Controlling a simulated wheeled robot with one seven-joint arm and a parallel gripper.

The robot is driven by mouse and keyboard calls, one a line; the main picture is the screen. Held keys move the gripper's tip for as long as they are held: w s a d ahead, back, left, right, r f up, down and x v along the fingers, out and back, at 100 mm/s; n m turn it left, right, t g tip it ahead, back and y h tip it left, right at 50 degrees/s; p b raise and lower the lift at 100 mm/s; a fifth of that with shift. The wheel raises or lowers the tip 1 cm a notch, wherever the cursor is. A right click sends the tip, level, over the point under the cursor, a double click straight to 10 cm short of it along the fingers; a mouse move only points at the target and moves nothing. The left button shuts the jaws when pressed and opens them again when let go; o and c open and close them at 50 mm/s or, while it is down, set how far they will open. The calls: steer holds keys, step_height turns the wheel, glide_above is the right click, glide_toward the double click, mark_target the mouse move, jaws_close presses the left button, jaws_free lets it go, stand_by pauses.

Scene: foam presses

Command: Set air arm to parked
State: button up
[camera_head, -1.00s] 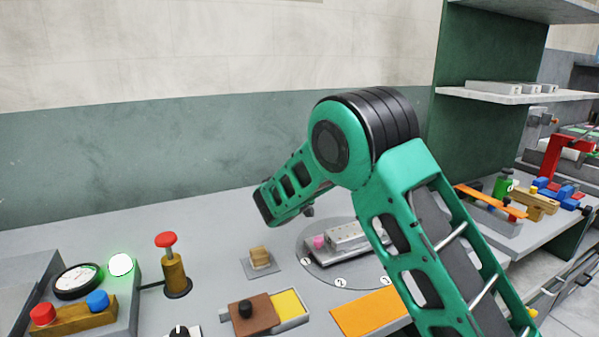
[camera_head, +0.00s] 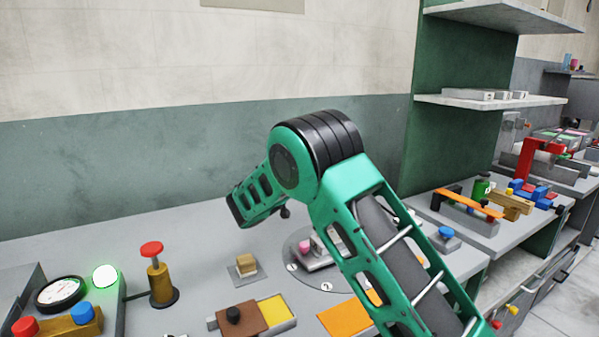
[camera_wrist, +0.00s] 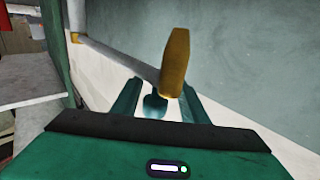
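In the wrist view, a grey bar (camera_wrist: 118,58) runs from a yellow joint at upper left. A brass-coloured tapered handle (camera_wrist: 174,62) stands near its right end. This may be the air arm; no label shows. My gripper (camera_wrist: 160,100) has its two green fingers spread apart. The handle's lower end appears between them, close to the right finger. I cannot tell whether it touches. In the head view my arm covers part of the bench, and neither the gripper's fingers nor the bar can be made out there.
The bench holds a red-topped plunger (camera_head: 160,275), a gauge (camera_head: 60,293), a lit white lamp (camera_head: 105,276), a small wooden block (camera_head: 246,264), a brown sliding block (camera_head: 240,318) and an orange plate (camera_head: 348,315). A green shelf unit (camera_head: 455,70) stands at right. The wall is close behind the bench.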

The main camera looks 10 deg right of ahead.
steer(key=v, duration=1)
steer(key=shift+s+a, duration=0.25)
steer(key=shift+f, duration=0.1)
